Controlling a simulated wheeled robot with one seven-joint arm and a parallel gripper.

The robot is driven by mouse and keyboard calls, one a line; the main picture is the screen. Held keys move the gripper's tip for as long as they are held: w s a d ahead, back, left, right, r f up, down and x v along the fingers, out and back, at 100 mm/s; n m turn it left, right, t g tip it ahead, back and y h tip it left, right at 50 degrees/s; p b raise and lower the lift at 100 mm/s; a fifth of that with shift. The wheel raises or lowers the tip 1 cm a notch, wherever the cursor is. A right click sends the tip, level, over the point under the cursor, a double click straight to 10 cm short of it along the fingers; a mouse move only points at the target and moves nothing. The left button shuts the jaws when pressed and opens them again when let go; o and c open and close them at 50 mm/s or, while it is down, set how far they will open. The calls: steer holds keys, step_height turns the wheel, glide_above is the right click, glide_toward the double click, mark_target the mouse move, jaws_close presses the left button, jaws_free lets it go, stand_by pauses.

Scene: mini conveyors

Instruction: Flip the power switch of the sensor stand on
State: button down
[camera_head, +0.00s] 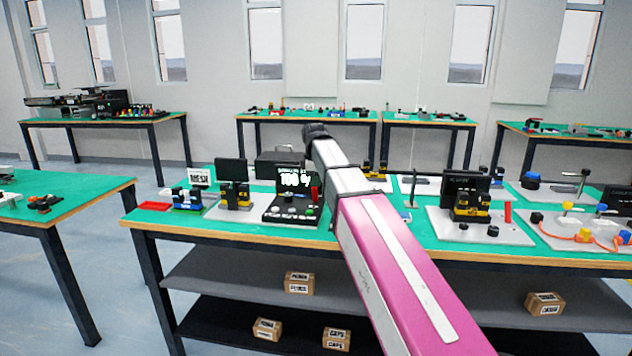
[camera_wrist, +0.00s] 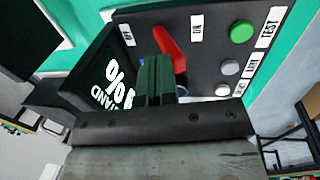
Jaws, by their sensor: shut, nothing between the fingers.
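The sensor stand (camera_head: 290,208) is a black console on the green table, with a lit display (camera_head: 292,178) showing white text. In the wrist view its panel (camera_wrist: 208,50) fills the upper part. The red switch lever (camera_wrist: 170,45) stands between the OFF label (camera_wrist: 128,35) and the ON label (camera_wrist: 196,27), its tip leaning toward OFF. My gripper (camera_wrist: 154,70) is shut and empty, its dark green fingers beside the lever on the OFF side. They overlap it in the picture; I cannot tell whether they touch. The head view does not clearly show my gripper.
A green button (camera_wrist: 241,32) and grey buttons sit right of the lever. The display (camera_wrist: 112,85) rises close on the left in the wrist view. In the head view, a small black monitor (camera_head: 231,170) stands left of the stand, and a white board (camera_head: 480,232) lies to the right.

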steer(key=shift+w, duration=0.2)
steer(key=shift+w+d, duration=0.1)
steer(key=shift+w, duration=0.5)
